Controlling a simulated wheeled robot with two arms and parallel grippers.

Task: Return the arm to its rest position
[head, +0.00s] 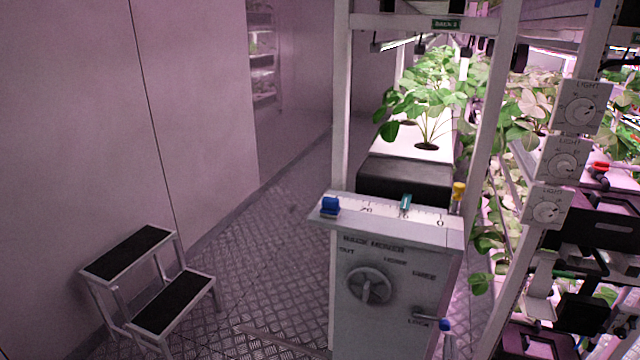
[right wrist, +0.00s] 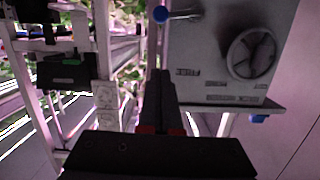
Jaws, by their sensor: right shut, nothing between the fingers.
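My right gripper (right wrist: 161,78) shows in the right wrist view as two dark fingers lying together, shut and empty. Red patches sit at the finger bases. It is apart from the grey rack-mover box (right wrist: 230,60), whose handwheel (right wrist: 252,53) and blue-knobbed lever (right wrist: 160,14) appear upside down there. In the head view, the box (head: 400,260) stands in the centre with its handwheel (head: 369,286) facing me. Dark parts crowd the lower right of the head view, and I cannot clearly pick out the gripper's fingertips among them. My left gripper is not in view.
A two-step stool (head: 160,285) stands by the left wall. Diamond-plate floor (head: 285,225) is open between the stool and the box. A plant rack with light dials (head: 582,112) and a dark crate (head: 605,225) fills the right side. A scale (head: 385,212) tops the box.

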